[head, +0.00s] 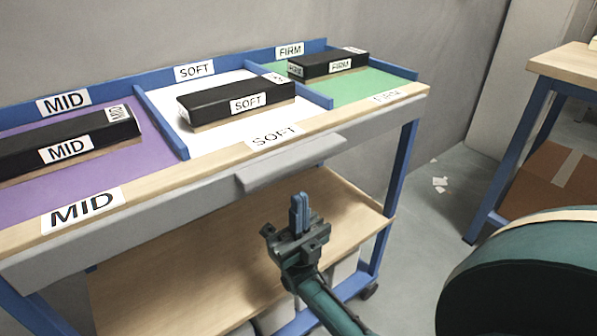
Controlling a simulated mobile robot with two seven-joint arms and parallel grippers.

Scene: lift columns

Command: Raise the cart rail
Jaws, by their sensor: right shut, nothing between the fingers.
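The cart (190,172) has a blue frame, a wooden front edge and a lower wooden shelf. A grey bar (290,163), which may be the cart rail, juts out along the front below the SOFT label. My right gripper (299,203) points up with its blue fingers shut and empty. In the picture it is below the grey bar and in front of the lower shelf, apart from the bar. I cannot tell the exact depth between them. My left gripper is out of view.
The cart top has purple MID (165,150), white SOFT (208,143) and green FIRM (385,82) bays, each with a black-topped block. A wooden-topped table (570,66) stands at right with a cardboard box (555,190) under it.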

